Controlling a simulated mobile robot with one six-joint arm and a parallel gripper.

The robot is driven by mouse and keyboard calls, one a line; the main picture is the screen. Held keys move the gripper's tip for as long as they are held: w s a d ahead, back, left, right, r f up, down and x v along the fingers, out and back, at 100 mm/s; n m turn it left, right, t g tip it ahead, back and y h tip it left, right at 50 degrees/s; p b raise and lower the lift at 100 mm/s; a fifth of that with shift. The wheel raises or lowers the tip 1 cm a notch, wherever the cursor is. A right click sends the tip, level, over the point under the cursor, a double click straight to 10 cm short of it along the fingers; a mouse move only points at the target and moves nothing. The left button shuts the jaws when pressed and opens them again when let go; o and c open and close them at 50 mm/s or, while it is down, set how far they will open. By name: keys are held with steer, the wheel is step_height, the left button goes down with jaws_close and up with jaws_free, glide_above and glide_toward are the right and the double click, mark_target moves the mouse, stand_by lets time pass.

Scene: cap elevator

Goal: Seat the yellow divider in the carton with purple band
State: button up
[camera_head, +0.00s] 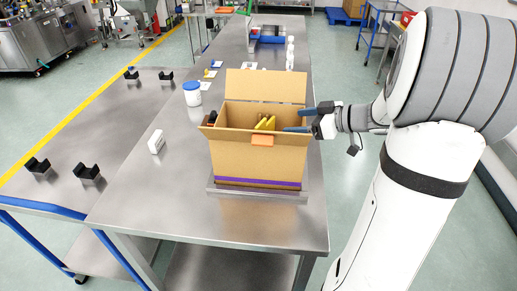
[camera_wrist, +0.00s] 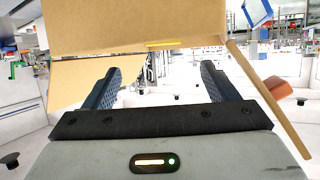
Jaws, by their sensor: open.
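The open carton with the purple band (camera_head: 250,183) stands upright near the front end of the steel table, its flaps spread. The yellow divider (camera_head: 268,123) shows inside it toward the right, its top just visible above the front wall; its lower part is hidden, so I cannot tell how it sits. My gripper (camera_head: 306,121) is open at the carton's right side, fingers pointing left near the rim, apart from the divider. In the wrist view my gripper (camera_wrist: 155,80) has its fingers spread with nothing between them, close to the cardboard wall (camera_wrist: 130,25).
An orange piece (camera_head: 262,140) is on the carton's front flap. A small white box (camera_head: 156,142) and a blue-lidded white jar (camera_head: 192,94) stand to the left. Black holders (camera_head: 87,172) sit on the left table. The table left of the carton is mostly clear.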

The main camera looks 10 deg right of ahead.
mark_target(262, 123)
steer(key=x, duration=1)
steer(key=shift+a+p, duration=0.25)
steer(key=shift+p, duration=0.15)
steer(key=shift+c, duration=0.6)
steer(key=shift+r, duration=0.1)
steer(key=c, duration=1.3)
